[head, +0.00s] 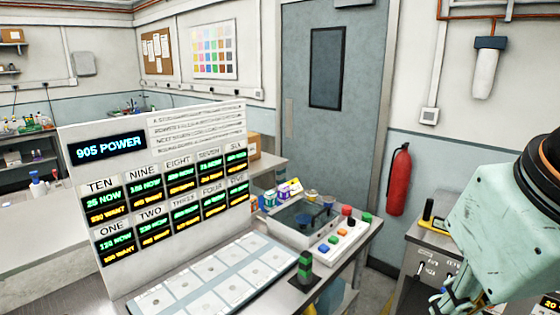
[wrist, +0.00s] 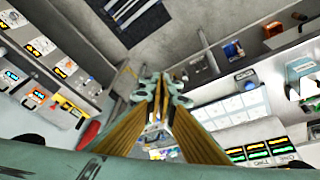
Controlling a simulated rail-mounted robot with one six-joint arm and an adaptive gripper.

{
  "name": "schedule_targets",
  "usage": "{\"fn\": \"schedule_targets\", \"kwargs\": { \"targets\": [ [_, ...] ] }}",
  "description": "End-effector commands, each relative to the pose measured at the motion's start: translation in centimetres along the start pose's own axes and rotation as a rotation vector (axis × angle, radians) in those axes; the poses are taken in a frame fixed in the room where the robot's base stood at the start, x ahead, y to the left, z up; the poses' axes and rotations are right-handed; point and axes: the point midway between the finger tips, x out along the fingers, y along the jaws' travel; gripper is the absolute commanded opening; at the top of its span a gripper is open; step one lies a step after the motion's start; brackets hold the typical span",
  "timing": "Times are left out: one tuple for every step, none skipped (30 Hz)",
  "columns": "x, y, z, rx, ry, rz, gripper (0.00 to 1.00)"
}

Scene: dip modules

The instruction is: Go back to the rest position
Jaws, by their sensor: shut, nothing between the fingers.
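My gripper (wrist: 160,85) shows in the middle of the wrist view. Its fingers are drawn together with nothing between them. It hangs in the air and touches nothing that I can see. In the head view my mint-green arm fills the right edge, and the fingertips do not show clearly there. A display panel (head: 80,173) with numbered readouts stands on the bench at the left. A pale tray (head: 215,309) with marked squares lies in front of it, and this tray (wrist: 250,88) also shows in the wrist view.
A button box (head: 343,237) and a clear-walled basin (head: 285,226) stand right of the tray. A side cabinet (head: 420,240) is near my arm. A red extinguisher (head: 398,180) hangs by the grey door (head: 355,130). Floor shows between bench and cabinet.

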Motion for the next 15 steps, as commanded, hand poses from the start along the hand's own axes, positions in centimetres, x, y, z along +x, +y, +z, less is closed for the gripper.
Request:
{"fn": "schedule_targets", "kwargs": {
  "targets": [
    [-0.1,-0.3,0.8,0.021,-0.003,-0.007,0.0],
    [-0.2,-0.5,1.2,0.033,-0.006,-0.011,0.0],
    [-0.3,-0.7,1.6,0.047,-0.009,-0.016,0.0],
    [-0.4,-0.8,2.0,0.057,-0.011,-0.019,0.0],
    [-0.4,-1.0,2.2,0.065,-0.014,-0.022,0.0],
    [-0.5,-1.1,2.5,0.073,-0.017,-0.025,0.0],
    [-0.5,-1.2,2.7,0.078,-0.018,-0.026,0.0],
    [-0.5,-1.2,2.8,0.082,-0.019,-0.027,0.0],
    [-0.5,-1.3,3.0,0.086,-0.02,-0.029,0.0],
    [-0.5,-1.3,3.0,0.088,-0.021,-0.029,0.0],
    [-0.5,-1.3,3.0,0.089,-0.021,-0.03,0.0],
    [-0.6,-1.3,3.0,0.09,-0.021,-0.03,0.0],
    [-0.6,-1.3,3.0,0.09,-0.021,-0.03,0.0],
    [-0.6,-1.3,3.0,0.09,-0.021,-0.03,0.0],
    [-0.6,-1.3,3.0,0.09,-0.021,-0.03,0.0]
  ]
}}
